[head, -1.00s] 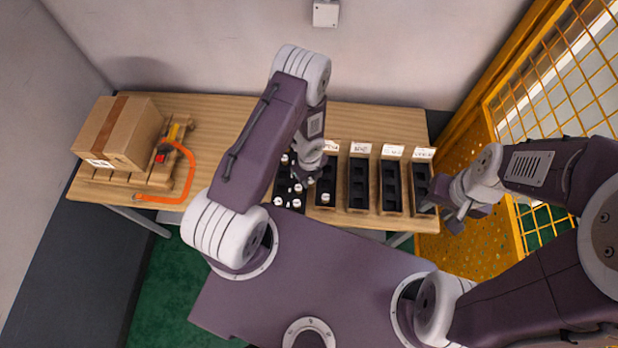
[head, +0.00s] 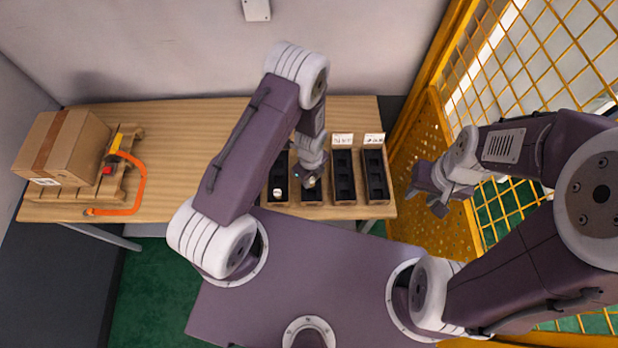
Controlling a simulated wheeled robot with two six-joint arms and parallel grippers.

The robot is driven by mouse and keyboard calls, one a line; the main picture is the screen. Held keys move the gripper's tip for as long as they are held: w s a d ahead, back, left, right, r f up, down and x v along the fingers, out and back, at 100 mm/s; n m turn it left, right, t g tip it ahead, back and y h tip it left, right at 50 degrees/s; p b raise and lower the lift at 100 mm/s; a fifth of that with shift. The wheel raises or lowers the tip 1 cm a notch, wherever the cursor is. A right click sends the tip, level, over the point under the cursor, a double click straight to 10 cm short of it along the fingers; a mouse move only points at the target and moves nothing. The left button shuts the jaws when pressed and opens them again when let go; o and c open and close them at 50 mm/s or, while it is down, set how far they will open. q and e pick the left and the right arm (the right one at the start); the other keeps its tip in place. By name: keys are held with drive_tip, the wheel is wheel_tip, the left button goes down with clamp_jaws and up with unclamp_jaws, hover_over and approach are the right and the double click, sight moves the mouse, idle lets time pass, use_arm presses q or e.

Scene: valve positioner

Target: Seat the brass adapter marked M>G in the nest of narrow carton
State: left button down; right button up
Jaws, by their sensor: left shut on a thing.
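My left gripper (head: 309,182) points down over the second visible carton (head: 312,198) from the left. It is shut on a small piece at its fingertips, probably the brass adapter, but the piece is mostly hidden and no marking can be read. Whether it touches the carton cannot be told. Other dark-lined cartons stand beside it: one on the left (head: 279,202) with a pale round piece (head: 278,191) inside, and two on the right (head: 344,180) (head: 376,182) that look empty. Their labels are too small to read. My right gripper (head: 428,196) is empty, apparently open, right of the table.
The wooden table (head: 190,150) is clear between the cartons and a cardboard box (head: 62,145) on a pallet at the left. An orange strap (head: 140,185) lies near the box. A yellow mesh fence (head: 525,70) and perforated yellow panel (head: 425,140) stand close on the right.

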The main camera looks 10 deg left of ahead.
use_arm(q)
drive_tip(key=shift+a+f, duration=0.2)
drive_tip(key=shift+f, duration=0.05)
drive_tip(key=f+b, duration=0.1)
drive_tip(key=f, duration=0.1)
drive_tip(key=d+f+b, duration=0.1)
drive_tip(key=f+b, duration=0.1)
drive_tip(key=shift+w+d+b, duration=0.15)
drive_tip(key=shift+d+b, duration=0.05)
drive_tip(key=shift+b, duration=0.1)
drive_tip(key=shift+a+f+b, duration=0.2)
drive_tip(key=shift+f+b, duration=0.7)
drive_tip(key=shift+f, duration=0.35)
drive_tip(key=shift+a+f+b, duration=0.25)
drive_tip(key=shift+f+b, duration=0.1)
drive_tip(key=shift+f, duration=0.1)
drive_tip(key=shift+d+r, duration=0.1)
drive_tip(key=shift+d, duration=0.2)
drive_tip(key=shift+a, duration=0.2)
drive_tip(key=shift+d, duration=0.1)
